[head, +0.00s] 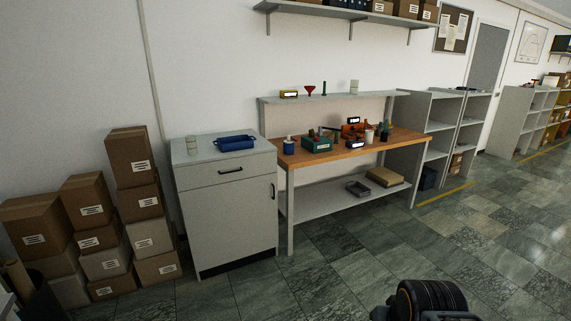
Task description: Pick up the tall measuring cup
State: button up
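No thing can be surely told as the tall measuring cup at this distance. A pale, upright, cup-like vessel (354,87) stands on the raised shelf at the back of the workbench. Another pale, cup-like vessel (191,145) stands on the grey cabinet at its left side. A small cream vessel (369,136) stands among the items on the wooden bench top. Their markings are too small to read. A dark part of my own arm shows at the bottom edge, far from the bench. My gripper's fingers are not visible.
The grey cabinet (228,210) holds a blue tray (235,142). The workbench (350,152) carries several small tools and bins. Stacked cardboard boxes (131,157) stand at left. Grey shelving (413,155) stands right of the bench. The tiled floor (340,255) in front is clear.

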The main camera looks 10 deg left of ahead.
aim_at(190, 140)
jog(key=u, duration=0.1)
jog(key=i, duration=2.4)
jog(key=u, duration=1.1)
jog(key=i, duration=1.1)
jog(key=u, duration=1.15)
